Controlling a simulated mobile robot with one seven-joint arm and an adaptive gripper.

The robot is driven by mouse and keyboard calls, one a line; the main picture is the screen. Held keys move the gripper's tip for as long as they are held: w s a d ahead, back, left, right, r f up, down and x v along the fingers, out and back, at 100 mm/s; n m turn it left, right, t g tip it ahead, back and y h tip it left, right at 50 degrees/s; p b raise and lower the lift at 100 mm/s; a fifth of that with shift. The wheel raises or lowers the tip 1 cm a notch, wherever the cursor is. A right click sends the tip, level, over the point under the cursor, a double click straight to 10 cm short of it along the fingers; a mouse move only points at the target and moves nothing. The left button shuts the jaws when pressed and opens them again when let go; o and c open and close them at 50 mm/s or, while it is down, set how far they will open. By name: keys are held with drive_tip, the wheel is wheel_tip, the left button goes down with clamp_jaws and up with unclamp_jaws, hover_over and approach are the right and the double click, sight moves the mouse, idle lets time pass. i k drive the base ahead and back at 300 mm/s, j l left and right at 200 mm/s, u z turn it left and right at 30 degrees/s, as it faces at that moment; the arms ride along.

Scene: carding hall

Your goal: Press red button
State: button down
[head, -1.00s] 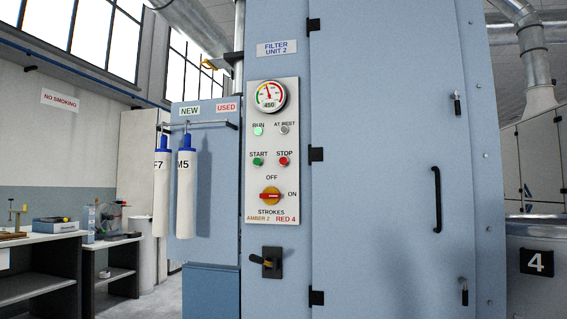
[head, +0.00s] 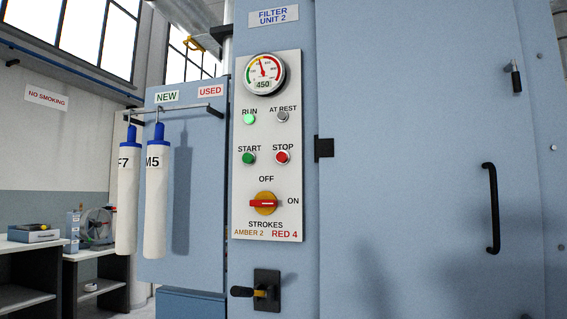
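The red button (head: 282,157) sits under the label STOP on the white control panel (head: 293,220) of the blue filter unit. A green button (head: 248,158) under START is to its left. Above them the RUN lamp (head: 249,118) glows green and the AT REST lamp (head: 282,116) is grey. A round gauge (head: 264,74) marked 450 is at the panel's top. Below the buttons is a red and yellow rotary switch (head: 264,203) with its red handle level, pointing toward ON. My gripper is not in view.
Two white filter sleeves (head: 156,200) with blue tops hang from a rail (head: 190,110) left of the panel. A black latch handle (head: 258,291) juts out below the panel. A door with a black handle (head: 491,208) is at right. Benches (head: 30,270) stand at far left.

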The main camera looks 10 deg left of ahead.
sight(282, 157)
drive_tip(key=i+j, duration=0.1)
drive_tip(key=i, duration=0.45)
drive_tip(key=i+j, duration=0.1)
drive_tip(key=i, duration=0.5)
